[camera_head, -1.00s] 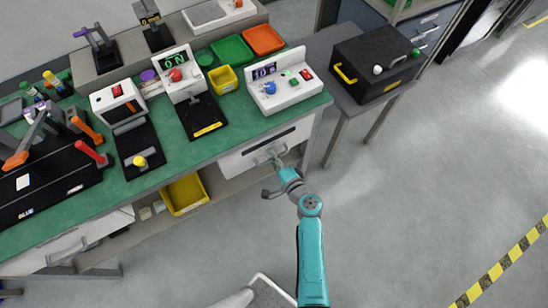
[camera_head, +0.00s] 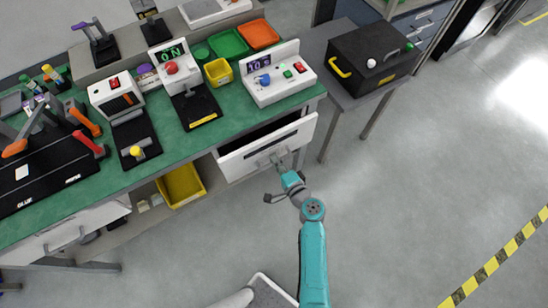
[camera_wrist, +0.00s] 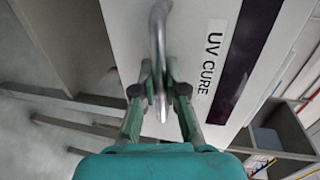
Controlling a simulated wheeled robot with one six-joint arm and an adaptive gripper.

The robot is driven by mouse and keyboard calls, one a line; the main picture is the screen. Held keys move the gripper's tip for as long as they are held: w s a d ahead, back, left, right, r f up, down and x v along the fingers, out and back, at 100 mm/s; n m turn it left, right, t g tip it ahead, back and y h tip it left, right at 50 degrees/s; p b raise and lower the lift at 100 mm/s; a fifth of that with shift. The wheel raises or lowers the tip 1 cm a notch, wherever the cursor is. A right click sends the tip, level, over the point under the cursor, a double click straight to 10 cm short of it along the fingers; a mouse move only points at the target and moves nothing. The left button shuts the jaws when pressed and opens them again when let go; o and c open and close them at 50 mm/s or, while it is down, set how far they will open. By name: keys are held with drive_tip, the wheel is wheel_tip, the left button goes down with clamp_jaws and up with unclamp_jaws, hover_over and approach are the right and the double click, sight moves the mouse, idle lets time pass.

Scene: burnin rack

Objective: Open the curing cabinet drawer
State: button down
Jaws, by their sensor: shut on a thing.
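The curing cabinet drawer (camera_head: 298,134) is a white front under the right end of the green bench. It stands partly pulled out, with a dark gap showing behind its top edge. In the wrist view the drawer front (camera_wrist: 122,32) carries a "UV CURE" label (camera_wrist: 212,55) and a dark strip. Its grey metal bar handle (camera_wrist: 157,28) runs between my fingers. My gripper (camera_wrist: 159,84) is shut on this handle, and in the head view my gripper (camera_head: 279,163) is at the drawer front. The drawer's contents cannot be made out.
A control box (camera_head: 284,83) with knobs stands on the bench (camera_head: 205,137) above the drawer. A black case (camera_head: 372,60) sits on a side table to the right. A yellow bin (camera_head: 181,186) is on the lower shelf. The floor to the right is clear.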

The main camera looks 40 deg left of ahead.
drive_tip(key=f+v, duration=0.1)
drive_tip(key=v, duration=0.7)
drive_tip(key=f+v, duration=0.2)
drive_tip(key=v, duration=0.6)
drive_tip(key=shift+s+d+f, duration=0.25)
drive_tip(key=shift+s+d, duration=0.05)
drive_tip(key=shift+d, duration=0.3)
drive_tip(key=c, duration=1.2)
unclamp_jaws()
drive_tip(key=v, duration=1.2)
